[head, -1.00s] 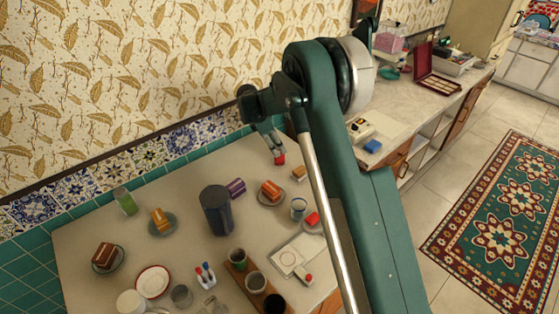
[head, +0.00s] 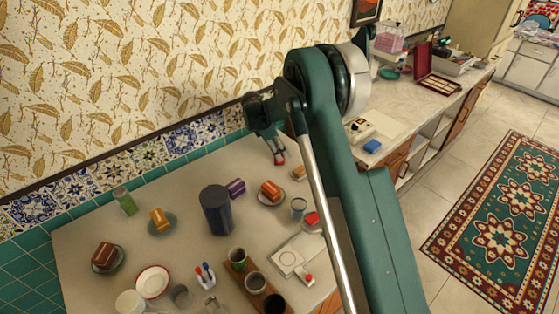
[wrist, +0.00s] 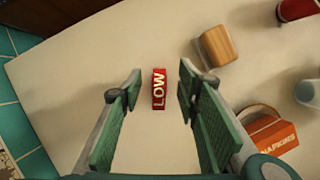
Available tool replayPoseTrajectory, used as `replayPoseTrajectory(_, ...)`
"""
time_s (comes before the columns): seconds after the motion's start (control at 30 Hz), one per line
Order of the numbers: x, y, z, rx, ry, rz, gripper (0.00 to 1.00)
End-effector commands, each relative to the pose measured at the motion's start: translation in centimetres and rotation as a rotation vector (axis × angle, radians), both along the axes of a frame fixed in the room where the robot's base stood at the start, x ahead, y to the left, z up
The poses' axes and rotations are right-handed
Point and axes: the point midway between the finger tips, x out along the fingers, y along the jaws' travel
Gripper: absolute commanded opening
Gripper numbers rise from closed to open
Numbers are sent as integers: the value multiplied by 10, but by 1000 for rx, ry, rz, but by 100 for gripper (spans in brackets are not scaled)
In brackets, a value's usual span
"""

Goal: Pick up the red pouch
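A small red block-shaped item lettered "LOW" (wrist: 159,88) lies on the pale counter in the wrist view, apparently the red pouch. In the head view only a bit of red (head: 280,161) shows at my fingertips. My gripper (wrist: 160,70) points down over it, fingers spread wide, one on each side. Clear gaps show between the item and both fingers, and nothing is held. In the head view my gripper (head: 275,158) is low near the counter's back right. Whether the fingertips are down at the item's height is hard to tell.
A tan block (wrist: 217,46) and an orange-red napkin holder (wrist: 272,135) lie close on the right. A light cup (wrist: 308,92) and another red item (wrist: 297,8) are farther right. A dark canister (head: 216,210) and purple item (head: 236,187) stand left. The counter left of the item is clear.

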Motion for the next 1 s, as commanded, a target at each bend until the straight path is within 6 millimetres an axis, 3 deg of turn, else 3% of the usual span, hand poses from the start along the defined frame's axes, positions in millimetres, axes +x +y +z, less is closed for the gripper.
replayPoseTrajectory(0.4, 7, -16, -37, 0, 0, 0, 33)
replayPoseTrajectory(1.0, 7, -16, -37, 0, 0, 0, 30)
